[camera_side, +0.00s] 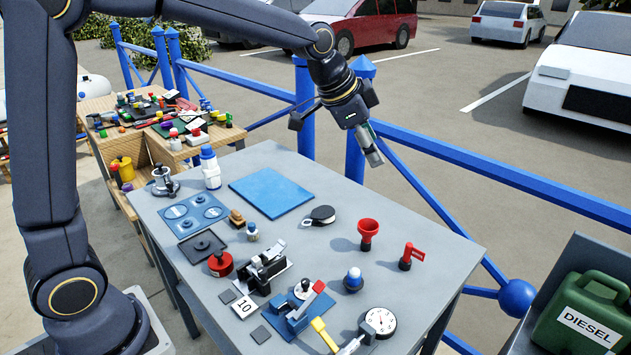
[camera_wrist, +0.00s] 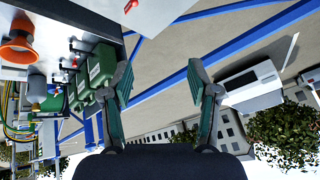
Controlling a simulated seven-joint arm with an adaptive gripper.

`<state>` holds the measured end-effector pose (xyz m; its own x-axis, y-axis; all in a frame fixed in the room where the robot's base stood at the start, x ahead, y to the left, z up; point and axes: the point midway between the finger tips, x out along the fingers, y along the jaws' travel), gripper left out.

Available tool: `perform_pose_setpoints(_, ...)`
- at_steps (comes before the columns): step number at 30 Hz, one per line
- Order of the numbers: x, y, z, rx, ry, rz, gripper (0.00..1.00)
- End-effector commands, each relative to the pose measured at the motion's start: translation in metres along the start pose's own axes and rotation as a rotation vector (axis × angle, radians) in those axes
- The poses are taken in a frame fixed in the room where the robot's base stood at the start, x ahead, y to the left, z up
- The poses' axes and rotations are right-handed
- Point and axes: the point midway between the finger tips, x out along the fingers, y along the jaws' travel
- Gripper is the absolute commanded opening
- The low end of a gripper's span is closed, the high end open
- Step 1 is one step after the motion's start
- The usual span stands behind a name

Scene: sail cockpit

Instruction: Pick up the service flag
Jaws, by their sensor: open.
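A small red upright piece with a flag-like arm (camera_side: 411,256), which looks like the service flag, stands near the right edge of the grey table (camera_side: 440,245). I cannot be sure it is the flag. A small red part at the top edge of the wrist view (camera_wrist: 131,6) may be the same piece, mostly cut off. My gripper (camera_side: 376,156) is in the air above the back edge of the table, above and behind the red piece and well apart from it. In the wrist view its fingers (camera_wrist: 159,82) are spread with nothing between them.
A red funnel (camera_side: 368,231) stands left of the red piece. A blue-based knob (camera_side: 353,280) and a round white gauge (camera_side: 380,321) are nearer the front. A blue mat (camera_side: 270,193) lies at the back. Blue railing (camera_side: 500,177) runs behind the table; a green diesel can (camera_side: 590,315) is at right.

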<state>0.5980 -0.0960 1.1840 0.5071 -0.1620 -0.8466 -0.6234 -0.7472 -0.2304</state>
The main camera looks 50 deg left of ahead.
Motion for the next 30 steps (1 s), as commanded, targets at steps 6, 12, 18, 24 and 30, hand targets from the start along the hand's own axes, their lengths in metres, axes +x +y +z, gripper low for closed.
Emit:
perform_pose_setpoints(6,0.113,0.011,0.004,-0.026,-0.056,0.159,0.6)
perform_pose_setpoints(12,0.155,0.027,0.028,-0.053,-0.112,0.229,0.6)
perform_pose_setpoints(18,0.191,0.037,0.034,-0.055,-0.12,0.234,0.6)
perform_pose_setpoints(24,0.236,0.048,0.039,-0.054,-0.119,0.232,0.6)
perform_pose_setpoints(30,0.263,0.053,0.042,-0.055,-0.118,0.23,0.6)
